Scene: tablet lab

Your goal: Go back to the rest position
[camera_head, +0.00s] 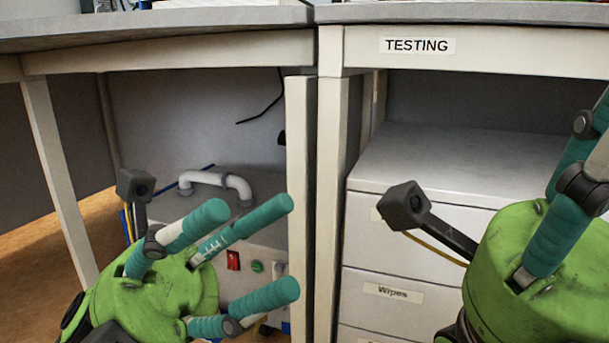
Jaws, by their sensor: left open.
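My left gripper (285,246) is in the lower left of the head view. It has a green body and teal fingers. The fingers are spread apart, with nothing between them, and point right and slightly up in front of the left workbench. My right gripper (580,165) is at the right edge, green with teal fingers pointing up. Its fingertips are cut off by the picture's edge, so its opening is hidden. No held object shows in the visible part. Each gripper carries a small dark camera on a bracket.
Two workbenches (170,52) meet at the middle, with pale legs below. The right one bears a TESTING label (417,45). Under it stands a white drawer unit (450,160) with a Wipes label (393,293). A grey box with a white curved handle (215,182) stands under the left bench.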

